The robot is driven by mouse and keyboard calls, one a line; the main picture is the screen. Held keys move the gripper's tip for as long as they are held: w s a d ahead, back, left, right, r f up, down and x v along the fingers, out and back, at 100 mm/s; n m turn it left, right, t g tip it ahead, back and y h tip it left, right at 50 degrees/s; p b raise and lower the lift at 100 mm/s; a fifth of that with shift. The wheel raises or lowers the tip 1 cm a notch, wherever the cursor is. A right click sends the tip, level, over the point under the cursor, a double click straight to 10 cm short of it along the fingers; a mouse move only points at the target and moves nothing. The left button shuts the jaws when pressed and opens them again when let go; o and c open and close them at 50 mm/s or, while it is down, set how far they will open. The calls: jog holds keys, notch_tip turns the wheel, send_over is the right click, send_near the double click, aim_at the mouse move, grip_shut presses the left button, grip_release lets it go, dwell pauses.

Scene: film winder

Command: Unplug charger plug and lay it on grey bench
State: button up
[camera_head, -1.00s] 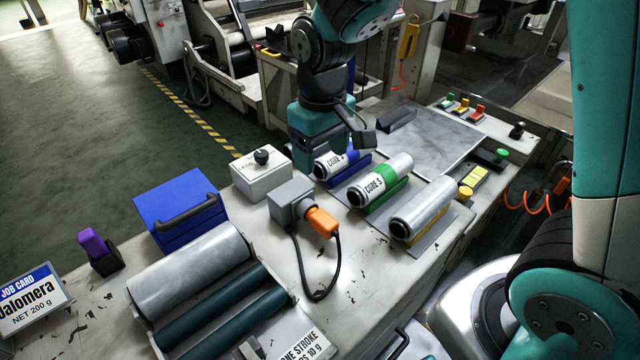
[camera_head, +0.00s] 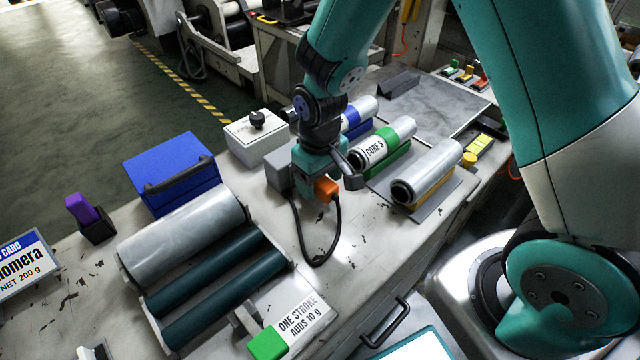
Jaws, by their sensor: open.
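The orange charger plug (camera_head: 326,190) sits at the front of the grey socket box (camera_head: 278,170) on the bench, with its black cable (camera_head: 334,240) looping down to the bench top. My gripper (camera_head: 325,178) is open, close above and around the plug. The arm hides part of the socket box, and I cannot tell whether the fingers touch the plug. The pale grey bench (camera_head: 375,250) has clear surface in front of the plug.
Cores on stands, one with a green band (camera_head: 388,146) and a silver one (camera_head: 426,172), lie to the right. A white box with a knob (camera_head: 256,134) and a blue box (camera_head: 172,174) stand left. A roller unit (camera_head: 185,245) and a one-stroke sign (camera_head: 298,318) are in front.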

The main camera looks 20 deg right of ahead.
aim_at(331, 188)
jog(key=shift+f, duration=0.5)
jog(key=c, duration=1.1)
jog(key=shift+s+d, duration=0.3)
jog(key=shift+s, duration=0.55)
jog(key=shift+s, duration=0.1)
jog(key=shift+s+d, duration=0.15)
jog(key=shift+s, duration=0.3)
jog(key=shift+s, duration=0.1)
jog(key=shift+s+d, duration=0.2)
jog(key=shift+s, duration=0.3)
jog(key=shift+s+d, duration=0.15)
jog(key=shift+s, duration=0.3)
